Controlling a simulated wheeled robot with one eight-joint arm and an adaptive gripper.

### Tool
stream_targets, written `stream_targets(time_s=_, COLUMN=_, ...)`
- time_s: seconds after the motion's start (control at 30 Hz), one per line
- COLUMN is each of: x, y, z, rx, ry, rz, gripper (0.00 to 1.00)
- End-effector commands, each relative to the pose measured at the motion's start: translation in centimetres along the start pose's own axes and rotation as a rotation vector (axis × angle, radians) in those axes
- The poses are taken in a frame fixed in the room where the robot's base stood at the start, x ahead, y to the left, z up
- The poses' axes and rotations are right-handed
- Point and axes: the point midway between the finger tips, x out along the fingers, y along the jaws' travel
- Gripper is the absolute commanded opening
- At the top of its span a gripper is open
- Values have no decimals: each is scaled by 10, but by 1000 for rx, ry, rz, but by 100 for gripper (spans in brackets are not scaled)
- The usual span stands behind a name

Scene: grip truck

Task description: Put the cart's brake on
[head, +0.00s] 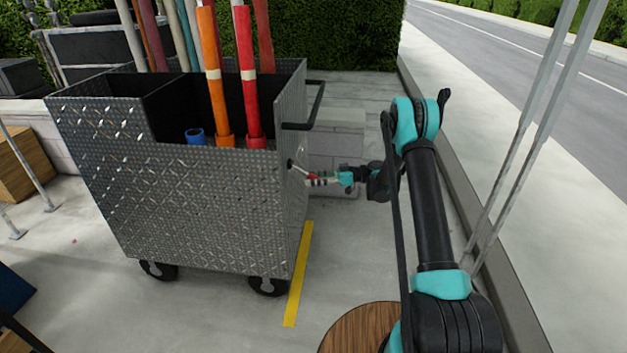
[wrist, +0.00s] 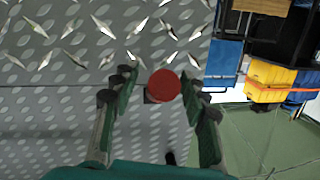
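The cart (head: 190,205) is a grey diamond-plate box on black wheels, left of centre in the head view. A small red-ended lever (head: 311,175) sticks out from its right side; I take it for the brake. In the wrist view its round red knob (wrist: 164,86) faces me in front of the plate (wrist: 60,70). My gripper (wrist: 158,82) is open, with one finger on each side of the knob and a visible gap at the left. Contact on the right finger is unclear. In the head view my gripper (head: 322,178) is small beside the cart's side.
A black push handle (head: 318,105) juts from the cart above the lever. Long orange (head: 212,75) and red (head: 247,75) poles stand in the cart. A yellow floor line (head: 299,275) runs beside it. Grey blocks (head: 338,140) stand behind my gripper. Metal posts (head: 530,120) rise at right.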

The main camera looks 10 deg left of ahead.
Motion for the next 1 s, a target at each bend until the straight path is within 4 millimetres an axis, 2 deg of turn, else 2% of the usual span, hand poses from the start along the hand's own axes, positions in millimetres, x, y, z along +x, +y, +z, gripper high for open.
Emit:
stream_targets(time_s=0.23, x=-1, y=0, z=0, rx=0, ry=1, rz=1, gripper=44)
stream_targets(time_s=0.37, x=-11, y=0, z=0, rx=0, ry=1, rz=1, gripper=44)
stream_targets(time_s=0.8, x=-94, y=1, z=0, rx=0, ry=1, rz=3, gripper=44)
stream_targets(time_s=1.0, x=-116, y=0, z=0, rx=0, ry=0, rz=2, gripper=44)
